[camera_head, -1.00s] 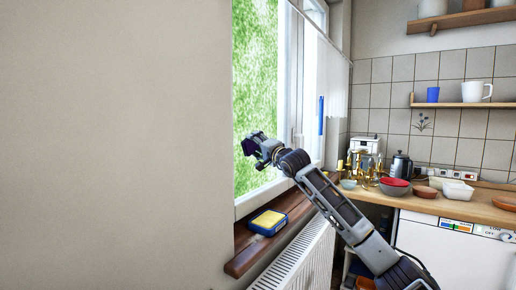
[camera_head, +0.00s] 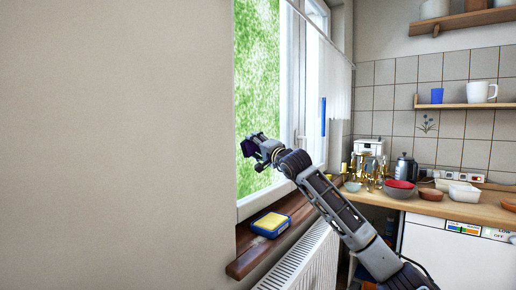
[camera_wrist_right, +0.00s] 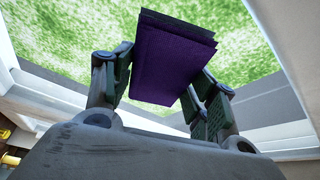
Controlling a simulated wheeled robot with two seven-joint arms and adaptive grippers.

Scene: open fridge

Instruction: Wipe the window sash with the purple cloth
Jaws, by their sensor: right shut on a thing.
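The purple cloth (camera_wrist_right: 172,62) is a folded dark purple pad between the fingers of my right gripper (camera_wrist_right: 165,85). In the head view the right gripper (camera_head: 254,150) is shut on the cloth (camera_head: 248,145), in front of the window's green pane. The window sash (camera_head: 288,70) is a white frame right of the pane; it also shows in the right wrist view (camera_wrist_right: 296,35). The cloth appears against the glass area, but I cannot tell whether it touches. My left gripper is not in view.
A white radiator (camera_head: 300,258) is under the sill. The counter (camera_head: 440,206) at right holds bowls (camera_head: 399,188), a kettle (camera_head: 405,168) and bottles. A plain wall (camera_head: 115,145) fills the left.

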